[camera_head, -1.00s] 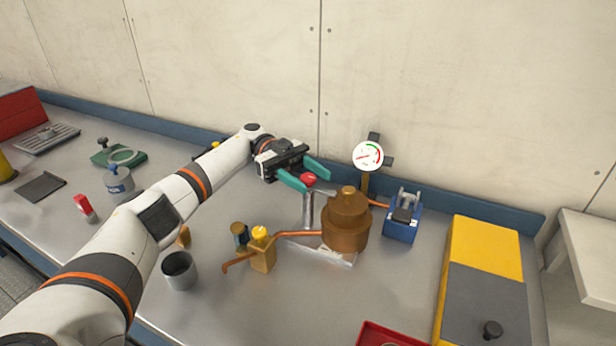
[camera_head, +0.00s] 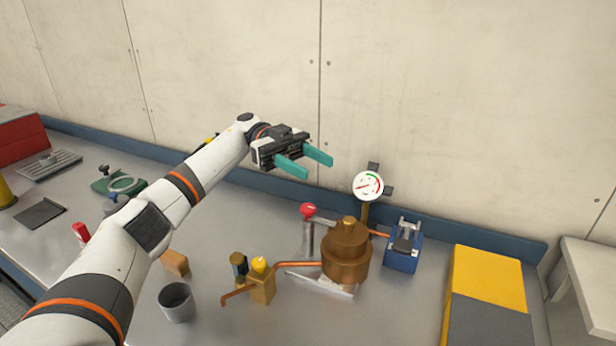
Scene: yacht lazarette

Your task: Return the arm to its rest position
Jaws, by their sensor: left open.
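My left gripper (camera_head: 306,165) is open and empty, its two teal fingers pointing right. It is in the air, up and left of the red knob (camera_head: 308,210) and apart from it. The knob tops a grey lever beside the copper-coloured vessel (camera_head: 345,262). My left arm comes in from the lower left, raised over the bench. My right gripper is not in view.
A round gauge (camera_head: 368,186) stands behind the vessel. A blue device (camera_head: 404,246) and a yellow and grey box (camera_head: 487,277) are to the right. A grey cup (camera_head: 176,302), a wooden block (camera_head: 175,263) and a brass valve (camera_head: 262,285) stand in front on the metal bench.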

